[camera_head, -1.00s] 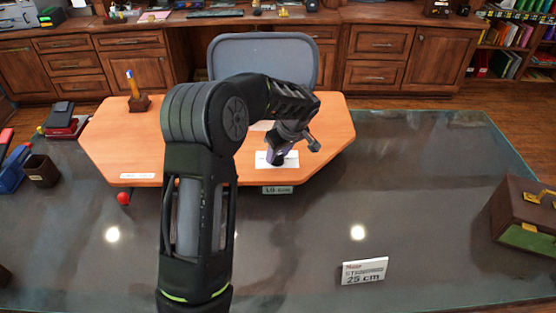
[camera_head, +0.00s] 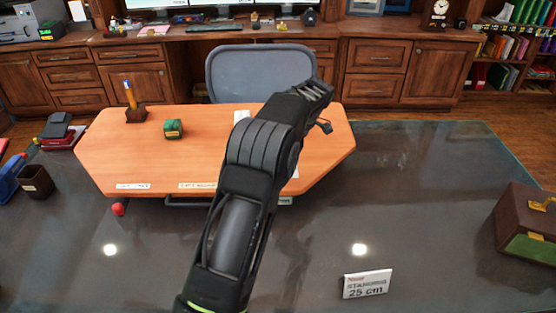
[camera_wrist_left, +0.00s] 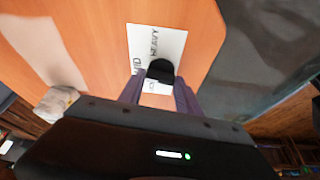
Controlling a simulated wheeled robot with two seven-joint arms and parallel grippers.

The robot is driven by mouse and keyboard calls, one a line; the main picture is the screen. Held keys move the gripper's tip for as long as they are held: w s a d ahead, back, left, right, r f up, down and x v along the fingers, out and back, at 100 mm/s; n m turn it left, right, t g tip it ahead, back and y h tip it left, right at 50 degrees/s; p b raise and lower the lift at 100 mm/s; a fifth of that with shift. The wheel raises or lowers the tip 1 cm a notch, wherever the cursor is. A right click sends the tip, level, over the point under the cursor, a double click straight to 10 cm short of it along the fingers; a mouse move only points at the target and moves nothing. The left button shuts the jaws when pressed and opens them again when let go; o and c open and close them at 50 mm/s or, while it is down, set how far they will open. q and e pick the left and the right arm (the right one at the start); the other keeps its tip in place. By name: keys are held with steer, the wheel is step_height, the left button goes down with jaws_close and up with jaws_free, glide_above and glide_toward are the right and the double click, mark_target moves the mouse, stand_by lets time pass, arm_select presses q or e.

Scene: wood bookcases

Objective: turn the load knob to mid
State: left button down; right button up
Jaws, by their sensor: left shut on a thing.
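The load knob (camera_wrist_left: 160,68) is a black round knob on a white label plate (camera_wrist_left: 158,42) in the left wrist view. "HEAVY" reads on the plate, and letters ending in "ID" show at its left edge. My left gripper (camera_wrist_left: 160,79) has its two purple fingers on either side of the knob and is shut on it. The knob's pointer direction cannot be made out. In the head view my left arm covers the knob and the fingertips. My right gripper is in neither view.
The orange board (camera_head: 100,150) lies on the dark glass desk (camera_head: 440,190). On it stand a green block (camera_head: 173,128) and a pen holder (camera_head: 136,114). A white sign (camera_head: 367,284) and a brown case (camera_head: 527,225) stand to the right. Glass between them is clear.

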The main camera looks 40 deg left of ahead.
arm_select(q)
steer(key=shift+n, duration=0.5)
steer(key=c, duration=0.8)
jaws_free()
steer(key=shift+c, duration=0.2)
steer(key=shift+p, duration=0.3)
steer(key=p+v, duration=0.7)
steer(key=p, duration=0.2)
steer(key=shift+w+r, duration=0.3)
steer(key=shift+r, duration=0.05)
